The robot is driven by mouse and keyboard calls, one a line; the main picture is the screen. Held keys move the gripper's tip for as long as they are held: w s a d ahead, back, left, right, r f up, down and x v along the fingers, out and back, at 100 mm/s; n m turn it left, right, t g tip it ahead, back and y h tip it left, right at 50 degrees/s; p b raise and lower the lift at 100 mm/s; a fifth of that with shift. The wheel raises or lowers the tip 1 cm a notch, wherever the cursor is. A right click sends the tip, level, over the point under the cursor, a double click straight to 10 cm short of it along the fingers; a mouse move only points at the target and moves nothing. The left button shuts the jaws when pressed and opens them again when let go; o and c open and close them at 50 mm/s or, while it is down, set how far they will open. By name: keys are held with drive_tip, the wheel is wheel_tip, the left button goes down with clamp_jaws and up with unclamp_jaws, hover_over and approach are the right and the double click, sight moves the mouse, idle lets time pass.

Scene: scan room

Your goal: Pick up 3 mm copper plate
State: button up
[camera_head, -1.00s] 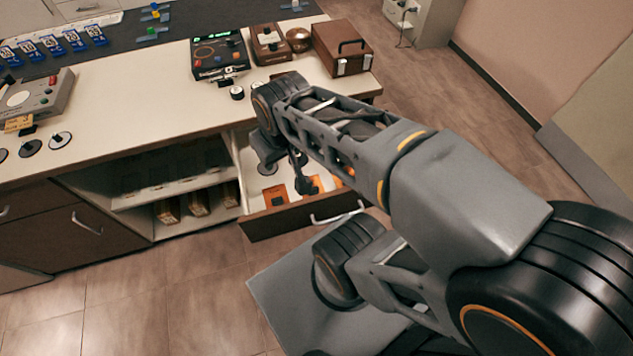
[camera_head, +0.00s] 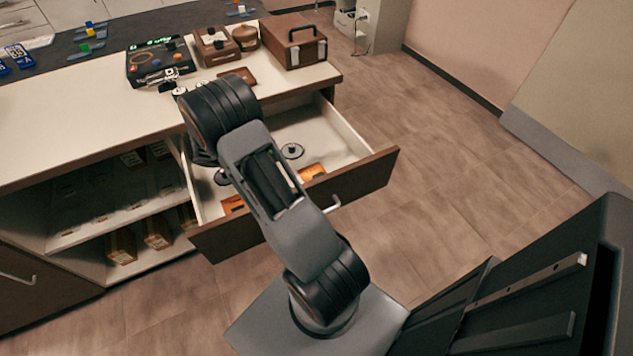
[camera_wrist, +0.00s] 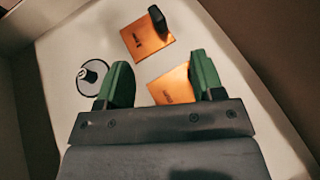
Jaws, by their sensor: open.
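In the wrist view two orange copper plates lie on the pale drawer floor. One copper plate (camera_wrist: 147,42) with a dark mark and a black upright piece at its corner lies beyond my fingertips. The other copper plate (camera_wrist: 171,88) lies between and below my fingers, partly hidden by the right finger and gripper body. I cannot read which is 3 mm. My gripper (camera_wrist: 161,80) is open and empty, its green-padded fingers apart above the drawer. In the head view my arm hides the gripper; orange plates show at the drawer front, right (camera_head: 312,172) and left (camera_head: 233,204).
The open drawer (camera_head: 345,188) has walls close around my gripper.

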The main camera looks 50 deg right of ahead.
sight(315, 175)
drive_tip(key=b+x, duration=0.1)
drive_tip(key=x, duration=1.3)
drive_tip(key=shift+w+d+f+b, duration=0.2)
drive_tip(key=shift+d+f+b, duration=0.15)
clamp_jaws()
